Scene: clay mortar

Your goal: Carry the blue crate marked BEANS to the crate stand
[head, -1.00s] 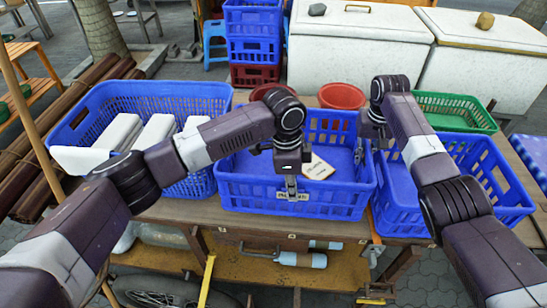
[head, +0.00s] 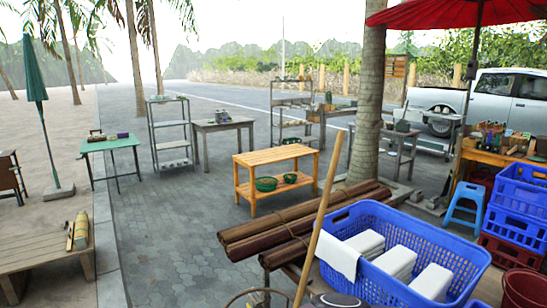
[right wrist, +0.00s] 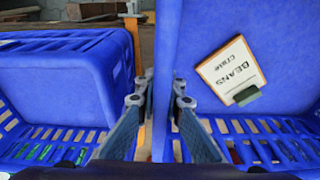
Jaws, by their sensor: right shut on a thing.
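The blue crate marked BEANS (right wrist: 250,45) fills the right half of the right wrist view. A small card (right wrist: 230,70) reading "BEANS crate" lies inside it, with a dark green clip at one edge. My right gripper (right wrist: 162,85) is shut on the crate's wall, one finger on each side of it. The head view does not show this crate or either gripper now. Which thing is the crate stand, I cannot tell; a two-level light wooden stand (head: 278,160) with green baskets on its lower shelf stands on the paving in the head view.
A blue crate of white blocks (head: 345,219) and brown logs (head: 300,228) are near. Another blue crate (right wrist: 70,90) is close left of my right gripper. A blue stool (head: 465,203) and stacked crates (head: 518,205) stand right. Paving (head: 165,240) is open left of the logs.

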